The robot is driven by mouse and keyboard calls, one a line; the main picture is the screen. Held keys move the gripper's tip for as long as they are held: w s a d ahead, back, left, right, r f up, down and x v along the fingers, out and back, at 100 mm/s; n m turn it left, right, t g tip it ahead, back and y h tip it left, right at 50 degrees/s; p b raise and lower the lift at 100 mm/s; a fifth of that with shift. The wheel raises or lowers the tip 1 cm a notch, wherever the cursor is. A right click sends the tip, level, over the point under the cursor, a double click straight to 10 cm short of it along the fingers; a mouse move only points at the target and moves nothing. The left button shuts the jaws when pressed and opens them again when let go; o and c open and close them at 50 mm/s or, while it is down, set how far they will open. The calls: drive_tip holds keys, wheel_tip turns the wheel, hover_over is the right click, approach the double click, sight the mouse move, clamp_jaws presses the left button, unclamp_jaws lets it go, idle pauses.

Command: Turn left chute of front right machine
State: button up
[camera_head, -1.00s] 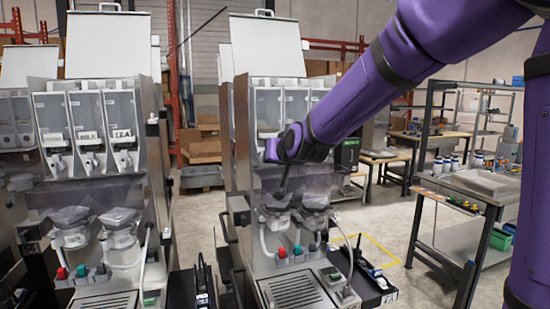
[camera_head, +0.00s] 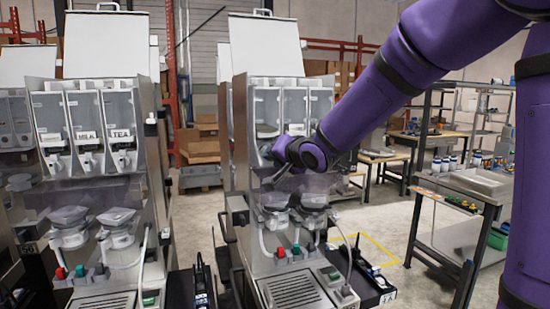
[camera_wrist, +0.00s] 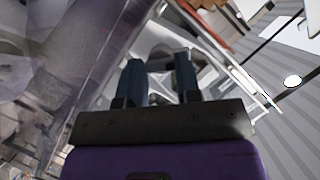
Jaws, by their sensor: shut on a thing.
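The front right machine (camera_head: 268,238) is the grey dispenser in the middle of the head view. It has upright clear-fronted compartments with chutes beneath them. My gripper (camera_wrist: 158,64) is at the left chute (camera_wrist: 160,56) of this machine. In the wrist view its two dark fingers stand on either side of a grey part of the chute and are shut on it. In the head view my wrist covers most of this chute and the middle of the row, and how far the chute is turned cannot be told.
Another dispenser (camera_head: 98,130) with MILK and TEA labels stands at the left. Clear funnels (camera_head: 278,200) sit below my gripper on the front right machine. A metal workbench (camera_head: 470,185) with small parts is at the right. Open floor lies between the bench and the machine.

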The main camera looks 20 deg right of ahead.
drive_tip(key=shift+m+y, duration=0.3)
drive_tip(key=shift+m, duration=0.3)
idle(0.3)
drive_tip(key=o, duration=0.9)
drive_tip(key=v, duration=1)
drive_tip(key=shift+s+d+f, duration=0.15)
drive_tip(key=shift+s+d, duration=0.05)
drive_tip(key=shift+s, duration=0.2)
